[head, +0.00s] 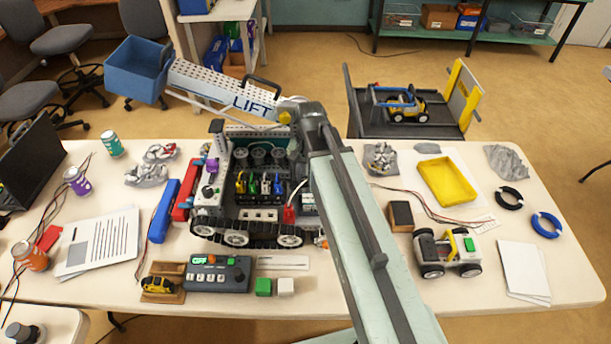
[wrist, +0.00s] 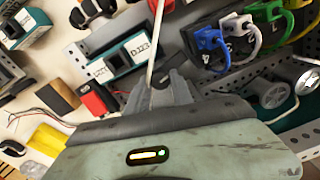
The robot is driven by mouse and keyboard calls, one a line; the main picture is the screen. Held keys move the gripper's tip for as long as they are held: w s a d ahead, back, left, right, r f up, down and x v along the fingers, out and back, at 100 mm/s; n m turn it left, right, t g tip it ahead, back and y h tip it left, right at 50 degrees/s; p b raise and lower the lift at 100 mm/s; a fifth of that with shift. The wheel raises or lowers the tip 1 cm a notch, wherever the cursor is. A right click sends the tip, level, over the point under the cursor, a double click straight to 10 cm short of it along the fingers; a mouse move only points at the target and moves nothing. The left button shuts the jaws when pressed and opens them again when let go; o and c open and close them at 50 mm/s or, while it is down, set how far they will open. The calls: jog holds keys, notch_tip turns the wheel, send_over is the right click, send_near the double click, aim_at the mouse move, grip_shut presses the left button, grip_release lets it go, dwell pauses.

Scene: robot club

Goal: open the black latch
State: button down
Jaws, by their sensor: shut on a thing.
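The tracked robot model (head: 247,215) stands at the middle of the table, with a white perforated lift arm (head: 222,88) raised above it. In the wrist view my gripper (wrist: 160,88) reaches in beside the model's black panel (wrist: 212,45) with blue, white and green plugs. In the head view my own arm hides the gripper.
A red block (wrist: 94,102) and a teal-and-black module (wrist: 120,65) are close left of my gripper in the wrist view. A control box (head: 218,273) stands in front of the model. A yellow tray (head: 446,181) and a small white vehicle (head: 447,250) are to the right.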

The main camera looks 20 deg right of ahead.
jog(key=shift+m, duration=1.2)
jog(key=c, duration=1.1)
grip_release()
notch_tip(320, 180, up, 8)
jog(key=p, duration=0.8)
jog(key=shift+s+d, duration=0.1)
jog(key=shift+f, duration=0.15)
